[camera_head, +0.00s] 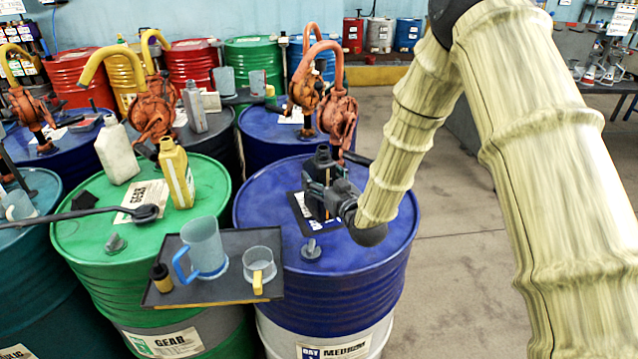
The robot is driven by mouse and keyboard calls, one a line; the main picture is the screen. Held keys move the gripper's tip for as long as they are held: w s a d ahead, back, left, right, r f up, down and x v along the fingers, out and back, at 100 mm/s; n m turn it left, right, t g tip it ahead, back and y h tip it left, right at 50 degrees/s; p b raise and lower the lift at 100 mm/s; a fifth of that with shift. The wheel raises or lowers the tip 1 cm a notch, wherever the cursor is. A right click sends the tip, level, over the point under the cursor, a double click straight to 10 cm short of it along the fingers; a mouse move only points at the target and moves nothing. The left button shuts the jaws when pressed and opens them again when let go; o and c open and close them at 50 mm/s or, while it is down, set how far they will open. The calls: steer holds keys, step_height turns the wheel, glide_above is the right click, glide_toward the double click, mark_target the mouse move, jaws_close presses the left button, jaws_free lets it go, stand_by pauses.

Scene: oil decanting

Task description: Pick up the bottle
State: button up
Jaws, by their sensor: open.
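A dark bottle (322,157) stands on the blue drum (265,205) in the middle, on or beside a dark mat with a white label. My gripper (318,192) reaches in from the right at the bottle's height. Its open fingers are at the bottle and hide much of its body. I cannot tell whether they touch it. A yellow bottle (177,172), a whitish bottle (116,150) and a grey bottle (194,107) stand on drums to the left.
A dark tray (215,292) spans the front drums, holding a clear jug (203,245), a measuring cup (258,265) and a small dark bottle (161,277). Orange hand pumps (338,110) rise behind the bottle. Open floor (450,200) lies to the right.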

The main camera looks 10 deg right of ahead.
steer(key=shift+x, duration=0.95)
steer(key=c, duration=1.4)
steer(key=shift+r, duration=0.1)
steer(key=shift+c, duration=0.2)
